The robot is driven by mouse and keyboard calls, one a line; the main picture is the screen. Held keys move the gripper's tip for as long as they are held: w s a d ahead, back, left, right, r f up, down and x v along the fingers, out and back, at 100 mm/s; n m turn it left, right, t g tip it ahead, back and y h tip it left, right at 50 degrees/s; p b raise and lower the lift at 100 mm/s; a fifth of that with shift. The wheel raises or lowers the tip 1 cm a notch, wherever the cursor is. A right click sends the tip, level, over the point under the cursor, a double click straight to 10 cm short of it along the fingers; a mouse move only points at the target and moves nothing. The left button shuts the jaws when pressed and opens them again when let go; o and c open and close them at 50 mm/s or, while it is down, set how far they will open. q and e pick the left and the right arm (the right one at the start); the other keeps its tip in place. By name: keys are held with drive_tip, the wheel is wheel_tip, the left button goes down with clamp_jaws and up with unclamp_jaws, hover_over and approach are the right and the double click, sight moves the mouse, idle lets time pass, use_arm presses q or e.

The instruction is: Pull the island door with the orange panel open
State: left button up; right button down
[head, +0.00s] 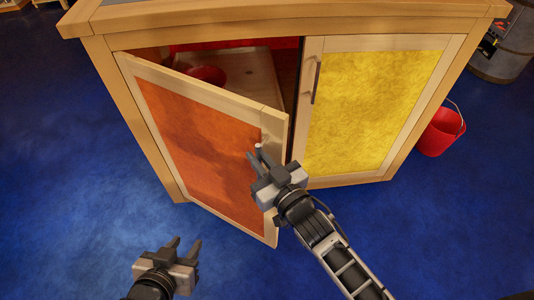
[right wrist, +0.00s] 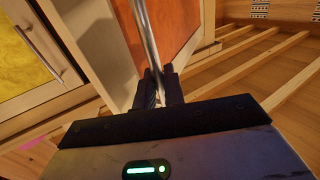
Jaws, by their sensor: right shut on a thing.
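The island door with the orange panel (head: 200,150) stands part way open, hinged at its left, with its free edge swung out toward me. My right gripper (head: 260,155) is at that free edge. In the right wrist view its fingers (right wrist: 158,88) are shut on the door's metal bar handle (right wrist: 145,35), with the orange panel (right wrist: 170,20) behind. My left gripper (head: 185,245) is open and empty, low over the blue floor, apart from the door.
The neighbouring door with the yellow panel (head: 375,105) is shut and has a dark bar handle (head: 316,82). A red round thing (head: 208,75) is inside the open compartment. A red bucket (head: 441,130) stands right of the island. The blue floor (head: 60,190) at left is clear.

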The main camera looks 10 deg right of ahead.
drive_tip(key=shift+a+r, duration=0.15)
drive_tip(key=shift+a, duration=0.05)
drive_tip(key=c, duration=1.6)
unclamp_jaws()
drive_tip(key=shift+c, duration=0.2)
drive_tip(key=b+v, duration=0.1)
drive_tip(key=v, duration=1.4)
drive_tip(key=shift+s+d, duration=0.2)
drive_tip(key=shift+s, duration=0.2)
